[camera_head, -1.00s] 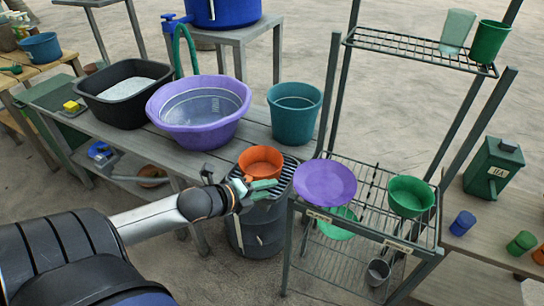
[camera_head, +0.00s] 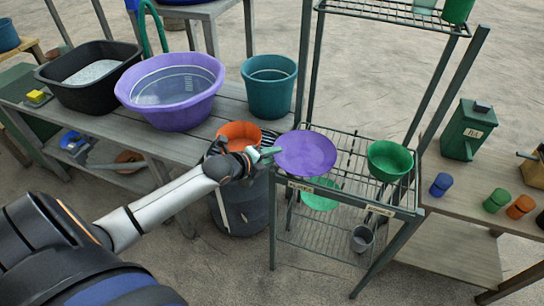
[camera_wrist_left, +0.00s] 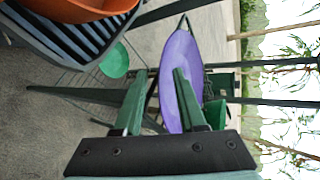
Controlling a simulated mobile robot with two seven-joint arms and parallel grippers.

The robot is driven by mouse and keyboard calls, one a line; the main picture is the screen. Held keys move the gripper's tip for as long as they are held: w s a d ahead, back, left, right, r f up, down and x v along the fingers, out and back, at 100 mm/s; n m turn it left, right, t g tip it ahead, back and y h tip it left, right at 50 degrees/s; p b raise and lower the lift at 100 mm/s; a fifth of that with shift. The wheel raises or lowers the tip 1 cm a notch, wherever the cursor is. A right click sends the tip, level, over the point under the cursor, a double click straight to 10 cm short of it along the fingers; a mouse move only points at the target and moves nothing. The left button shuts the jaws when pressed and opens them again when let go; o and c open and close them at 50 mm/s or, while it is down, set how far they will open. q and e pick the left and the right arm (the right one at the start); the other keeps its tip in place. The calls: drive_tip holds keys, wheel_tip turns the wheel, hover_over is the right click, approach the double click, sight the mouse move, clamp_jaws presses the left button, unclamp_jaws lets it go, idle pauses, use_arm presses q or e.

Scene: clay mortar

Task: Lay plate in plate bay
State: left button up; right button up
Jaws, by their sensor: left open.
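The purple plate (camera_head: 305,155) is at the left part of the wire rack's middle shelf (camera_head: 345,190), above the left label. Its underside contact with the shelf is hidden. It also shows edge-on in the left wrist view (camera_wrist_left: 180,60). My left gripper (camera_head: 268,154) is open at the plate's left edge. In the left wrist view its fingers (camera_wrist_left: 160,85) point toward the plate, with one finger overlapping it; I cannot tell whether they touch. The labels are too small to read surely, so which one marks the plate bay is unclear. My right gripper is out of view.
A green bowl (camera_head: 390,158) is on the same shelf to the right. An orange bowl (camera_head: 239,134) sits on a slatted-top bin left of the rack. A lower green dish (camera_head: 320,197) and a grey cup (camera_head: 362,238) are below. Rack posts flank the shelf.

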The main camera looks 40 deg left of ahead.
use_arm(q)
drive_tip(key=shift+w+f, duration=0.1)
drive_tip(key=shift+w, duration=0.1)
drive_tip(key=shift+c, duration=0.3)
clamp_jaws()
drive_tip(key=shift+s, duration=0.1)
idle(1.0)
